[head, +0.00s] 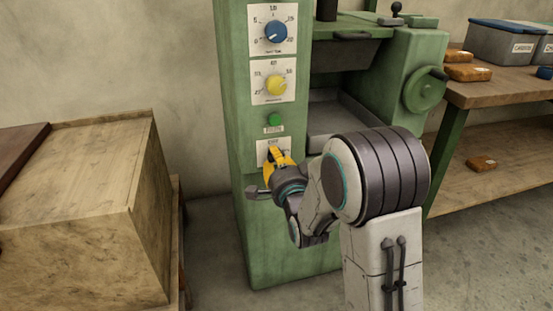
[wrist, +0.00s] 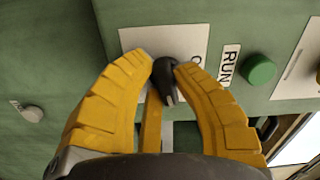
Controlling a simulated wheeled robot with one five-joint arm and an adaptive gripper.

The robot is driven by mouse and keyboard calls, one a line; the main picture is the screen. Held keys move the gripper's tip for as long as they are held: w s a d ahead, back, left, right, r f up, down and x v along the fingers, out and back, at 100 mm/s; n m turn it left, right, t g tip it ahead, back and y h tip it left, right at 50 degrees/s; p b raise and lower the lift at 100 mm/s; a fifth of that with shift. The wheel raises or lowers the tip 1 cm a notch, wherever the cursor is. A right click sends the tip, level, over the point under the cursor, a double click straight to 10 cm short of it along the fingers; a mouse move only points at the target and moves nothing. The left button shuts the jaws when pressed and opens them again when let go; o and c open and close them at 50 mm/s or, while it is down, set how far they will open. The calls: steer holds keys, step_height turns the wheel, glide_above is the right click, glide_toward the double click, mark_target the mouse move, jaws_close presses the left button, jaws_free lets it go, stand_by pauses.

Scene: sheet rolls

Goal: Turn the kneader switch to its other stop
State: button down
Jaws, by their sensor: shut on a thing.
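The kneader switch is a small black knob (wrist: 166,84) on a white plate (wrist: 140,42) on the green machine's front. In the wrist view my gripper (wrist: 164,68) has its two yellow fingers on either side of the knob, shut on it near the fingertips. The knob's lower end shows between the fingers, and the plate's lettering is mostly covered. In the head view my gripper (head: 278,156) reaches the lowest plate (head: 263,148) on the column, and the fingers hide most of the switch. Which stop the knob points to cannot be told.
A green button (wrist: 259,70) with a RUN label sits beside the plate. Above it on the column are a yellow dial (head: 276,85) and a blue dial (head: 276,32). A grey handle (head: 258,192) sticks out just below my gripper. A wooden crate (head: 95,200) stands left.

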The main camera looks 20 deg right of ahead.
steer(key=shift+m, duration=1)
steer(key=c, duration=1)
jaws_free()
